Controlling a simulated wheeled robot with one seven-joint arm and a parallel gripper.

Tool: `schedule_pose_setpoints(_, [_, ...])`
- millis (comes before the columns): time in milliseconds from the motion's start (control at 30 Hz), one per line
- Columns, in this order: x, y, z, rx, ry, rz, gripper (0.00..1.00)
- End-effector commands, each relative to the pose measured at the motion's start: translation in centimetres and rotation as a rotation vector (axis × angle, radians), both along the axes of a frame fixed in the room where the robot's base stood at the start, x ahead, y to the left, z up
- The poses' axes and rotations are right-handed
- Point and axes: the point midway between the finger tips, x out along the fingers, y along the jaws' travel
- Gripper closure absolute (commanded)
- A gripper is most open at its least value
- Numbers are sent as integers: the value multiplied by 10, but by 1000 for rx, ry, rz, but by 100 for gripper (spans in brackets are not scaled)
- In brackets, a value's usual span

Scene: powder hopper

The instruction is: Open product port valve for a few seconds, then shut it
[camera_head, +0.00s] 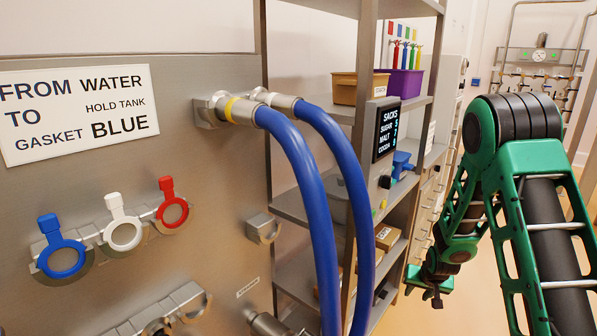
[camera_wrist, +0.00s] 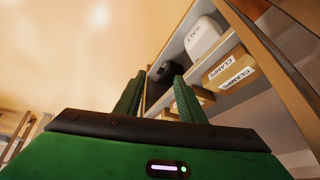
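My gripper (camera_wrist: 157,92) shows in the wrist view with its two green fingers apart and nothing between them. In the head view my gripper (camera_head: 430,287) hangs low at the right, in front of the shelf rack and apart from the steel panel. No valve labelled as the product port can be made out. A metal fitting (camera_head: 268,324) at the panel's bottom edge sits below a small label (camera_head: 247,287) too small to read; the fitting is cut off by the frame.
Blue, white and red ring handles (camera_head: 122,235) hang on the steel panel (camera_head: 215,160). Two blue hoses (camera_head: 305,175) arch from its fittings in front of the shelf rack (camera_head: 365,60). Boxes labelled clamps (camera_wrist: 230,72) sit on a shelf. Floor (camera_head: 410,315) beneath my gripper is clear.

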Motion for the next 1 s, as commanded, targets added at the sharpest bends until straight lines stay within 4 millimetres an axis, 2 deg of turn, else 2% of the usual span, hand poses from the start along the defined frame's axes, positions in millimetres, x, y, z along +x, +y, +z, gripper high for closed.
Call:
schedule_pose_setpoints(33, [-9, -8, 20, -6, 10, -12, 64])
schedule_pose_setpoints(100, [-24, -17, 42, -12, 36, -23, 64])
schedule_pose_setpoints(267, [-65, -36, 89, -22, 96, -52, 64])
schedule_pose_setpoints(500, [-138, -54, 151, -18, 185, -96, 64])
schedule_pose_setpoints(700, [-208, -60, 194, 2, 257, -131, 64])
schedule_pose_setpoints(1000, [-318, -52, 239, 60, 361, -177, 64])
